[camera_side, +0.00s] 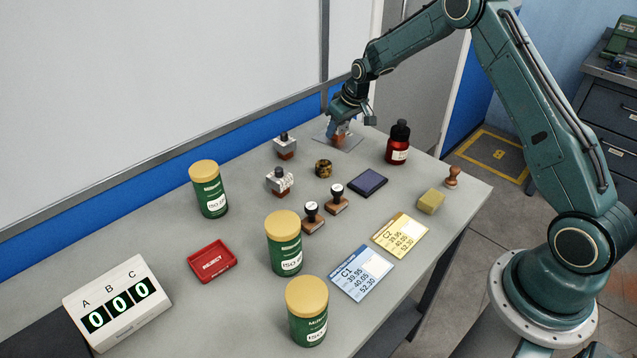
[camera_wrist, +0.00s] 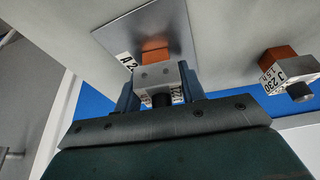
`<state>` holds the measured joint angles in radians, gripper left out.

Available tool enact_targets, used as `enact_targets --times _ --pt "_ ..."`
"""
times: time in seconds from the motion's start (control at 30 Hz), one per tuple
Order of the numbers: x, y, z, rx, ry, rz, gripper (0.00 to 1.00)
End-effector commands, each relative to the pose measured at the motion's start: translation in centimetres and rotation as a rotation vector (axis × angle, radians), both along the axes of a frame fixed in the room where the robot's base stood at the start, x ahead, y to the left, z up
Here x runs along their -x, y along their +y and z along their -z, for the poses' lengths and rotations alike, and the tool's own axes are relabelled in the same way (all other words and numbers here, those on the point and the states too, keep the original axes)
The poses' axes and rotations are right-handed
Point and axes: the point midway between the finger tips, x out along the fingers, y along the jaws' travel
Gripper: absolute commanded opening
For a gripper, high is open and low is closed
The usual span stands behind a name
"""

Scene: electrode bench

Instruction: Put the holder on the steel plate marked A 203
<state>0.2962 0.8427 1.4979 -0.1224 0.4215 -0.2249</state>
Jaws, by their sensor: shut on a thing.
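My gripper (camera_side: 345,115) is shut on a grey holder (camera_wrist: 158,73) with an orange-brown block at its end. In the side view the held holder (camera_side: 340,130) is at the far end of the bench, over the steel plate (camera_side: 350,142). In the wrist view the holder sits between the two fingers of my gripper (camera_wrist: 158,86), its block over the steel plate (camera_wrist: 125,31). The plate's label (camera_wrist: 126,60) shows "A 2"; the rest is hidden. I cannot tell whether the block touches the plate.
Another holder (camera_wrist: 288,72), labelled J 230, stands to the right in the wrist view. Two holders (camera_side: 285,146) (camera_side: 280,181) stand left of the plate in the side view. A red-brown bottle (camera_side: 398,145) is to the right. The wall panel (camera_side: 180,90) runs behind the bench.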

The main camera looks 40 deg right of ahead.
Motion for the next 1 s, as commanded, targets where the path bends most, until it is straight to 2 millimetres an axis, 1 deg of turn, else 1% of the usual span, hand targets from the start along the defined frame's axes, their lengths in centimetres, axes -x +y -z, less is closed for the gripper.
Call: enact_targets --times 0.03,0.1,0.13,0.47,0.67,0.87,1.0 --pt "0.0 0.0 0.0 0.0 0.0 0.0 0.46" --pt "0.0 0.0 0.0 0.0 0.0 0.0 0.59" --pt "0.0 0.0 0.0 0.0 0.0 0.0 0.62" --pt "0.0 0.0 -0.1 0.0 -0.001 0.0 0.62" --pt "0.2 0.0 -0.9 0.001 -0.002 0.0 0.62" --pt "1.0 0.0 -2.7 0.0 -0.001 0.0 0.62" --pt "1.7 0.0 -4.6 0.001 -0.004 0.0 0.62"
